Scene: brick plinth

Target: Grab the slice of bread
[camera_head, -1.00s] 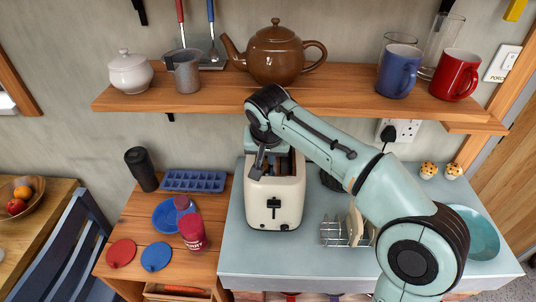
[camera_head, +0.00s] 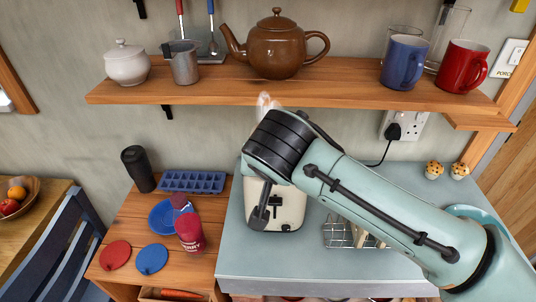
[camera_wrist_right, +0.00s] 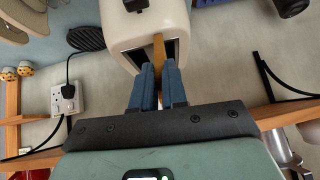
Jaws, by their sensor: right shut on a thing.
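The cream toaster (camera_head: 287,205) stands on the pale blue counter, partly covered by my right arm in the head view. It also shows at the top of the right wrist view (camera_wrist_right: 150,22). The slice of bread (camera_wrist_right: 159,48) shows edge-on as a thin brown strip at the toaster's slotted top. My right gripper (camera_wrist_right: 160,82) is shut on the slice, with one blue finger on each side. I cannot tell how far the slice sits inside the slot. In the head view my arm hides the fingers and the slice. My left gripper is not in view.
A wooden shelf (camera_head: 350,92) with a brown teapot (camera_head: 275,52) and mugs runs above the toaster. A wire rack (camera_head: 338,233) stands right of it, partly behind my arm. A wall socket (camera_head: 407,124) and plug are behind. The counter's front left is clear.

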